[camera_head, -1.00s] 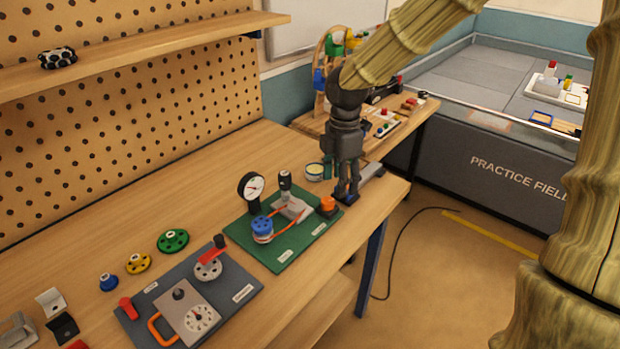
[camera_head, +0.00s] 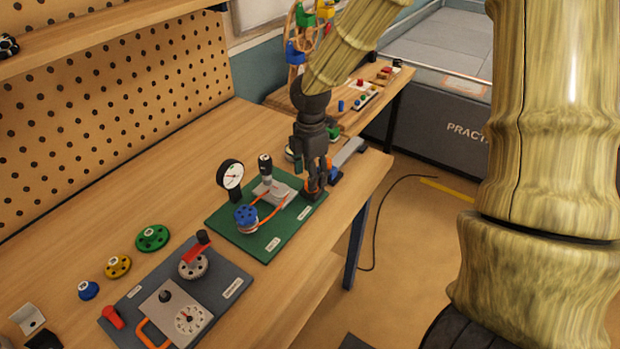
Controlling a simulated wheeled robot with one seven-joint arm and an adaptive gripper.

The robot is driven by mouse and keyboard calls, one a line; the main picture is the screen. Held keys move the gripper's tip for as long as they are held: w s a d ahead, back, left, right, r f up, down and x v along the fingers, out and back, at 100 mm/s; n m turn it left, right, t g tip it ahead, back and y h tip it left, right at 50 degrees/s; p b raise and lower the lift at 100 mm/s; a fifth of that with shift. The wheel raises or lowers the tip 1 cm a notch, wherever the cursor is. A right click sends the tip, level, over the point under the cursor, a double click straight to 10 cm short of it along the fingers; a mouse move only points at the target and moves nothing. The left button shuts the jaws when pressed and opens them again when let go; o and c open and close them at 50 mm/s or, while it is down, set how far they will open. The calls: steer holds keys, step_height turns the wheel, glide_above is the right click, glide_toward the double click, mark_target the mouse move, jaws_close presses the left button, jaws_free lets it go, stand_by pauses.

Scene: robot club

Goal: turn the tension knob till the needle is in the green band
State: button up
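The green board (camera_head: 267,241) lies on the workbench and bears a round gauge (camera_head: 231,174) with a white face, a blue pulley (camera_head: 246,217) with an orange belt, a black-topped motor on a grey bracket (camera_head: 272,189), and an orange knob (camera_head: 308,186) at its right end. The gauge's needle and bands are too small to read. My gripper (camera_head: 314,188) points down at the orange knob, its fingers at the knob and hiding most of it. I cannot tell whether the fingers press on it.
A grey board (camera_head: 231,278) with a dial and red and orange handles lies to the left front. A grey block (camera_head: 348,152) lies behind my gripper near the bench edge.

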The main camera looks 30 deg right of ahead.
steer(key=shift+s+f, duration=0.25)
steer(key=shift+f, duration=0.1)
steer(key=shift+w+f, duration=0.2)
steer(key=shift+f, duration=0.7)
steer(key=shift+s+r, duration=0.1)
steer(key=shift+s, duration=0.05)
steer(key=c, duration=1)
